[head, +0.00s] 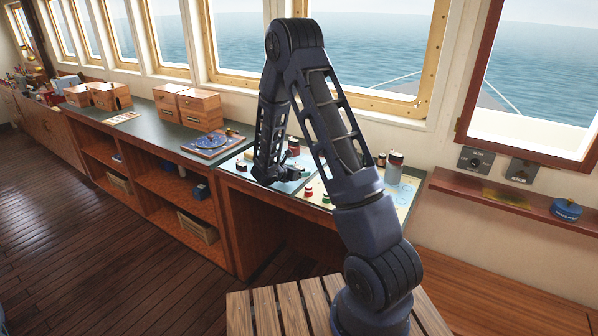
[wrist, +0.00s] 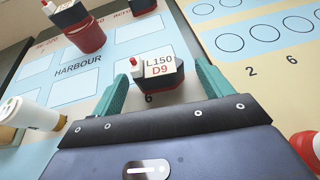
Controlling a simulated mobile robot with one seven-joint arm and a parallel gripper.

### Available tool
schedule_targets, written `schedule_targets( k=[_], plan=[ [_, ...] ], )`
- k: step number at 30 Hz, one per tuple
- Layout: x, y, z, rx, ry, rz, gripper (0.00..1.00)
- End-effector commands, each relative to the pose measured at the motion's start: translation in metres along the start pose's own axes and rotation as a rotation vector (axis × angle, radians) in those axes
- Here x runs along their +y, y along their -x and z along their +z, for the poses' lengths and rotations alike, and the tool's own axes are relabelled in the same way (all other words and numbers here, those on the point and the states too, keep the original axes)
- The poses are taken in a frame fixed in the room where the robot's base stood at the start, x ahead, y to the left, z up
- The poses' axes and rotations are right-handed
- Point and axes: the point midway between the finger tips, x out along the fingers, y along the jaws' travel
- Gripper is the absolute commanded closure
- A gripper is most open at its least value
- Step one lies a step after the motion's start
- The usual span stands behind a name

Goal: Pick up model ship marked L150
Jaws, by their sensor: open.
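The model ship marked L150 (wrist: 157,77) shows in the wrist view, with a white label reading L150 D9 and a dark hull. It sits on a printed board beside the word HARBOUR. My gripper (wrist: 162,70) is open, with its teal fingers on the left and right of this ship. I cannot tell whether either finger touches it. In the head view my gripper (head: 270,180) is low over the desk by the window, and the ship cannot be made out there.
Another model ship (wrist: 75,18) with a red container beneath it stands at upper left in the wrist view. A white cylinder (wrist: 35,112) is at left, a red object (wrist: 309,146) at lower right.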

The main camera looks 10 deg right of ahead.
Motion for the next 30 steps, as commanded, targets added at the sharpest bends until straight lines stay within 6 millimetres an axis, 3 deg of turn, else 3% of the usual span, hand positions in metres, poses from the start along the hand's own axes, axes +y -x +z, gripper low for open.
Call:
schedule_targets(
  k=[8,15,25,30],
  plan=[
    [0.000,-0.005,0.000,0.000,0.000,0.001,0.22],
    [0.000,-0.005,0.000,0.000,0.000,0.000,0.69],
    [0.000,-0.004,0.002,-0.001,-0.001,0.001,0.70],
    [0.001,0.001,0.015,-0.002,-0.002,0.001,0.70]
  ],
)
